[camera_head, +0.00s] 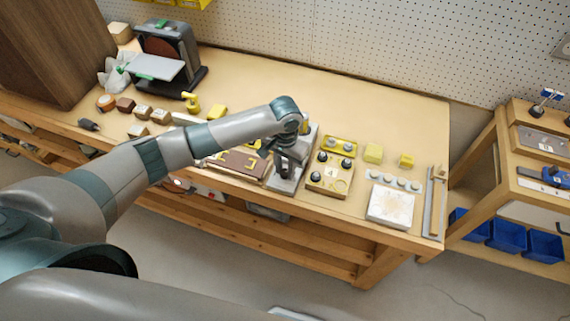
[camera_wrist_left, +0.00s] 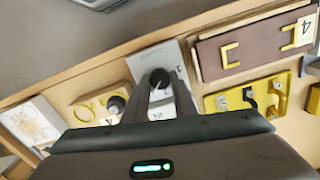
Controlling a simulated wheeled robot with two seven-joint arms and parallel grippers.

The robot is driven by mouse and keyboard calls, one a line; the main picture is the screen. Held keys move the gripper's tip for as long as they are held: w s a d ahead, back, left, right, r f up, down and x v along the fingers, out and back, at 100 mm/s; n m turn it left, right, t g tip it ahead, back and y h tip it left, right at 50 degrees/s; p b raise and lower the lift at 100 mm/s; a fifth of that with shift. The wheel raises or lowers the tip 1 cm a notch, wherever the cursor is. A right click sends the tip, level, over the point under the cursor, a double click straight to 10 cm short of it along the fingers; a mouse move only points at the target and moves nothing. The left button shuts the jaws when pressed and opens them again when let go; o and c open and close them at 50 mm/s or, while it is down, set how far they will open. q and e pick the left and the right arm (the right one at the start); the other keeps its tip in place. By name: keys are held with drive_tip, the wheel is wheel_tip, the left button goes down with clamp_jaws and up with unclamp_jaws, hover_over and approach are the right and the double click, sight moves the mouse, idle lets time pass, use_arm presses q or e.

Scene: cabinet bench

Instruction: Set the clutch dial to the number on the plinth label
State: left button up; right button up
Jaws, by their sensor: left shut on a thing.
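My left gripper (camera_head: 286,163) reaches down over a grey plate (camera_head: 277,184) near the bench's front edge. In the left wrist view its two fingers (camera_wrist_left: 160,84) are shut on a round black knob with a pale pointer line, the clutch dial (camera_wrist_left: 159,75). The dial stands on the grey plate (camera_wrist_left: 144,61), which bears small dark marks, too small to read surely. A white label reading 4 (camera_wrist_left: 306,29) is on the brown board (camera_wrist_left: 258,46) beside it. I cannot tell which label is the plinth's. In the head view my gripper largely hides the dial. My right gripper is out of view.
A wooden block with black knobs (camera_head: 343,186) stands close right of the plate. Further right are a white tile (camera_head: 390,206) and a metal rail (camera_head: 430,212). A sander (camera_head: 168,52) stands at the back left. The back right bench top is clear.

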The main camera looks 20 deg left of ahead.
sight(285, 171)
use_arm(q)
drive_tip(key=shift+w, duration=0.1)
drive_tip(key=o, duration=1)
drive_tip(key=shift+o, duration=0.2)
drive_tip(key=shift+r, duration=0.15)
wheel_tip(285, 171, up, 17)
drive_tip(key=b, duration=0.4)
